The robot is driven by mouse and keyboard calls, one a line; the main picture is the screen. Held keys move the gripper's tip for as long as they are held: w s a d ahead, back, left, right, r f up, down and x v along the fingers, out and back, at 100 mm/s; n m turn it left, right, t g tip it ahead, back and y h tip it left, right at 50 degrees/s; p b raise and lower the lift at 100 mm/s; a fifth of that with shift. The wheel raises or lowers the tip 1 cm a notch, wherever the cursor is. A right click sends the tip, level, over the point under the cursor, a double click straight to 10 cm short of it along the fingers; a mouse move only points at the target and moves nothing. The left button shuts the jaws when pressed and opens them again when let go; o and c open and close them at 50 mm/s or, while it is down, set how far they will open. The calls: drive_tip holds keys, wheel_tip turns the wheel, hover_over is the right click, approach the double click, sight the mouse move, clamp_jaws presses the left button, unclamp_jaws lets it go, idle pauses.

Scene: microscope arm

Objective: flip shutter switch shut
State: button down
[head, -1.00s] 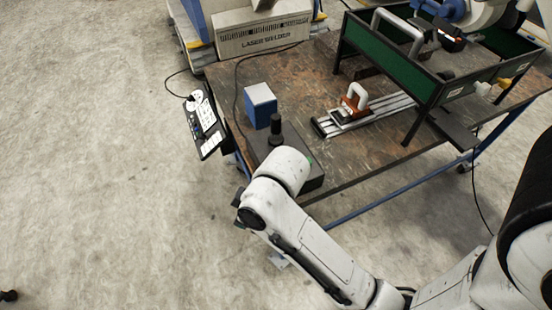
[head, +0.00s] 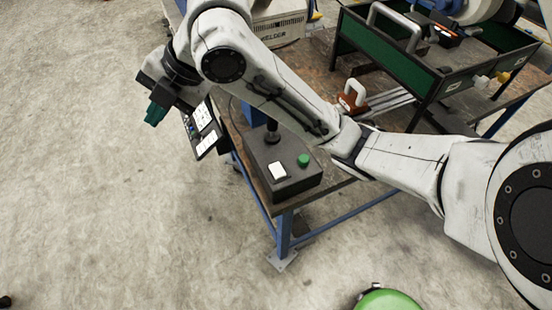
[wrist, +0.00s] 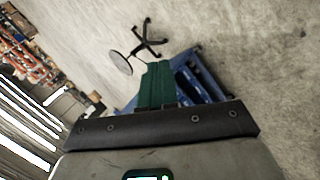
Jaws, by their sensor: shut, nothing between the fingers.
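The tilted control panel (head: 205,138) hangs at the left edge of the workbench in the head view. It carries white labels and small controls along its left side. I cannot tell which is the shutter switch, or how it is set. My gripper (head: 153,116) is left of the panel, apart from it in the picture, with its green fingers pointing down. The fingers also show in the wrist view (wrist: 155,86), shut together with nothing between them. The panel cannot be made out in the wrist view.
A dark control box (head: 290,185) with a black knob and green button sits on the bench's near corner. Behind my arm are an orange clamp (head: 352,97) and a green-walled frame (head: 385,55). The wrist view shows a blue cart (wrist: 205,75) and a black stool base (wrist: 148,42).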

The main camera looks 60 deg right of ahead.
drive_tip(key=s+d+f+n+g+h, duration=0.3)
drive_tip(key=s+d+f+n, duration=0.15)
drive_tip(key=d, duration=0.35)
drive_tip(key=n+g+h+b, duration=0.1)
drive_tip(key=n+g, duration=0.2)
drive_tip(key=g, duration=0.1)
hover_over(276, 166)
wheel_tip(276, 166, down, 4)
drive_tip(key=f, duration=0.1)
drive_tip(key=shift+s+r, duration=0.1)
drive_tip(key=shift+r, duration=0.15)
drive_tip(key=shift+f, duration=0.1)
wheel_tip(276, 166, down, 14)
drive_tip(key=shift+r+p, duration=0.1)
drive_tip(key=shift+p, duration=0.3)
